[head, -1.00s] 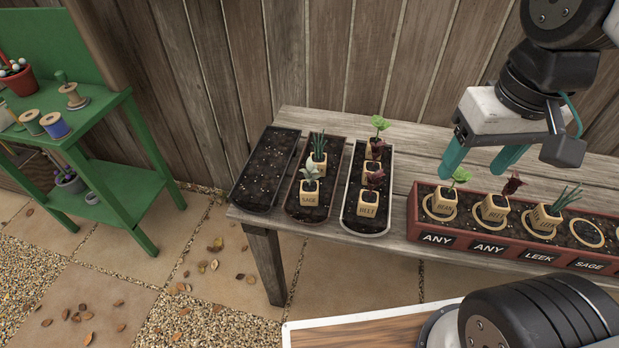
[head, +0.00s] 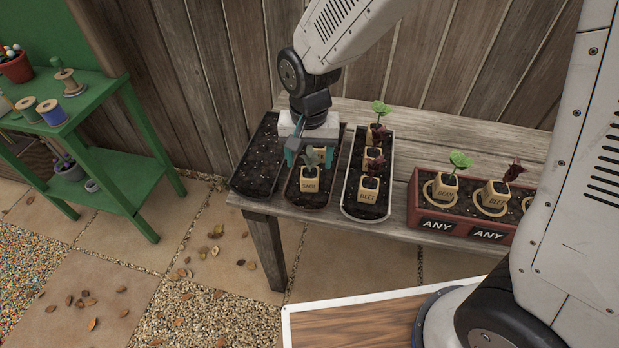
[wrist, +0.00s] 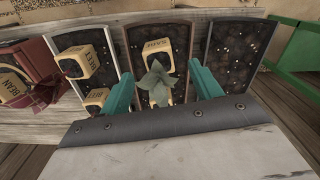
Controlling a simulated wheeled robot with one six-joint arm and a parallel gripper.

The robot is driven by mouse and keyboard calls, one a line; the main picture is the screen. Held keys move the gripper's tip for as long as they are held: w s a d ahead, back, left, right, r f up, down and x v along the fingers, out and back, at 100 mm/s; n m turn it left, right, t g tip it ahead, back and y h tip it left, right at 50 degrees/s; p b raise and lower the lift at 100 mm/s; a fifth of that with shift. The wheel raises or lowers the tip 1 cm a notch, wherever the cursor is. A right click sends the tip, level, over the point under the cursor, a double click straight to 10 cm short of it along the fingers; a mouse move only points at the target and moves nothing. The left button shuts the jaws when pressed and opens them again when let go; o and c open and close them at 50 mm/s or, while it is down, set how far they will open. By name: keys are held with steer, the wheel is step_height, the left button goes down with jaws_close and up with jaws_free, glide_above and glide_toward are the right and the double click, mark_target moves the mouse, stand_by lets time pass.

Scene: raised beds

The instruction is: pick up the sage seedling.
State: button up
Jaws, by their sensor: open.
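The sage seedling (head: 310,181) is a grey-green plant in a cream block pot labelled SAGE, at the near end of the brown-rimmed middle tray (head: 297,201). In the wrist view the sage seedling (wrist: 155,82) lies between the two teal fingers. My gripper (head: 309,160) is open above and just behind the sage, with a finger on each side of its leaves. In the wrist view my gripper (wrist: 160,85) holds nothing. The green seedling behind the sage is mostly hidden by my gripper.
A white-rimmed tray (head: 345,205) with a beet pot (head: 368,190) and more seedlings stands close on the right. A dark soil tray (head: 258,160) without seedlings is on the left. A green shelf (head: 125,165) stands left.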

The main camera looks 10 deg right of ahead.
mark_target(310, 172)
step_height(310, 172, down, 7)
steer(key=shift+d+r, duration=0.1)
steer(key=shift+r, duration=0.1)
steer(key=c, duration=1.1)
steer(key=shift+w+r, duration=0.1)
steer(key=shift+r, duration=0.05)
